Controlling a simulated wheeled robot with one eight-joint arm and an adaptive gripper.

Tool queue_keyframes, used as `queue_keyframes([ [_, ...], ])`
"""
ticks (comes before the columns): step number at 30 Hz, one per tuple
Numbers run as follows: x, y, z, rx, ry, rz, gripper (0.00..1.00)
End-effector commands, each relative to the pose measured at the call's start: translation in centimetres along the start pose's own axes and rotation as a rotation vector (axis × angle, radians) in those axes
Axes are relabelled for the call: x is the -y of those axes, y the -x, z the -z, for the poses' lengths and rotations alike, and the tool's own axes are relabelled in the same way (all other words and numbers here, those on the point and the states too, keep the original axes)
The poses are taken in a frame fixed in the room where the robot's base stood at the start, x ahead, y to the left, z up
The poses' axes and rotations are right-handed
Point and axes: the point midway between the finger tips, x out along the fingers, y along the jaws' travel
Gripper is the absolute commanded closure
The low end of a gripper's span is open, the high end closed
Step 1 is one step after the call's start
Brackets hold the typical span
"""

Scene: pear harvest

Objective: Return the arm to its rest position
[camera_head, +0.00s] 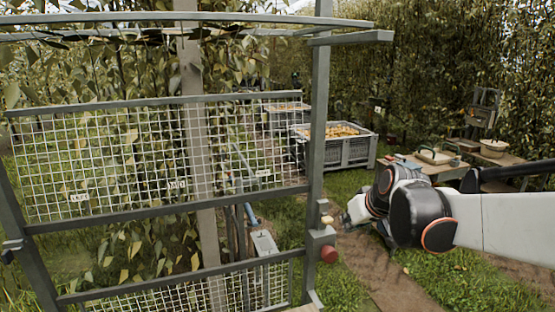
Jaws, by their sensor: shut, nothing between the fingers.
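My arm reaches in from the right edge, with a white link and dark, orange-ringed joints. At its far end, my gripper (352,212) shows small and partly hidden behind the joints, just right of the metal frame's post. It is shut and empty. Its fingers are hard to make out, and no pear is seen in it.
A metal frame with wire mesh (95,165) stands close on the left, with a red knob (329,254) on its post. Behind are a grey crate (352,153) of yellow fruit and a wooden table (425,164) with items. Grass and a dirt path lie below my arm.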

Motion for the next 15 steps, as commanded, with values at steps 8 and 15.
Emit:
queue_keyframes([
  [8, 2.8, 2.3, -10.9, 0.041, -0.054, -0.044, 1.00],
  [15, 4.5, 3.2, -20.8, 0.069, -0.103, -0.088, 1.00],
])
